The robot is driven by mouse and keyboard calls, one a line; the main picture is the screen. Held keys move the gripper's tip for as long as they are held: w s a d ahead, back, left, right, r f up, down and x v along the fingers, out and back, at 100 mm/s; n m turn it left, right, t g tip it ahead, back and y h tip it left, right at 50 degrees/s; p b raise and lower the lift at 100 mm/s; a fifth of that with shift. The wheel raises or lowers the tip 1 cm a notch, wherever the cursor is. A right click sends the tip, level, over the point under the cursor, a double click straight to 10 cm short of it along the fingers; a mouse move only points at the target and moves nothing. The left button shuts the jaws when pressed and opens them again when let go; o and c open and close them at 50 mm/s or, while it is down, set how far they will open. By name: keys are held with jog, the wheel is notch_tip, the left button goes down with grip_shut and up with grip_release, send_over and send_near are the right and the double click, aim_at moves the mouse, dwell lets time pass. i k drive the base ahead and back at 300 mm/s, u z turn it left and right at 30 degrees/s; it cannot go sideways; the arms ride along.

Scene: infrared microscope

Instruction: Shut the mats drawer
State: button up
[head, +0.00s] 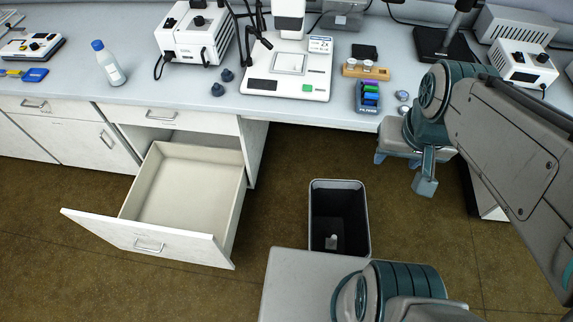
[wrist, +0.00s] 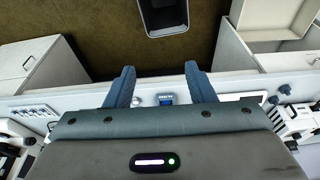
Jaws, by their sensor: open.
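The mats drawer (head: 190,184) is pulled far out of the left bench cabinet in the head view. It is white and looks empty inside. Its front panel (head: 150,238) carries a metal handle (head: 149,245) and faces the lower left. Part of the drawer also shows at the upper right of the wrist view (wrist: 275,32).
A dark bin (head: 339,222) with a small white item inside stands right of the drawer. The bench top (head: 200,95) holds a microscope (head: 288,68), a bottle (head: 108,63), a filter rack (head: 368,97) and instruments. Brown floor (head: 60,250) is free left of the drawer.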

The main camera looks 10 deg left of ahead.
aim_at(184, 202)
jog(key=k, duration=0.5)
jog(key=u, duration=3.4)
jog(key=k, duration=0.95)
jog(key=z, duration=1)
jog(key=i, duration=1)
jog(key=u, duration=0.65)
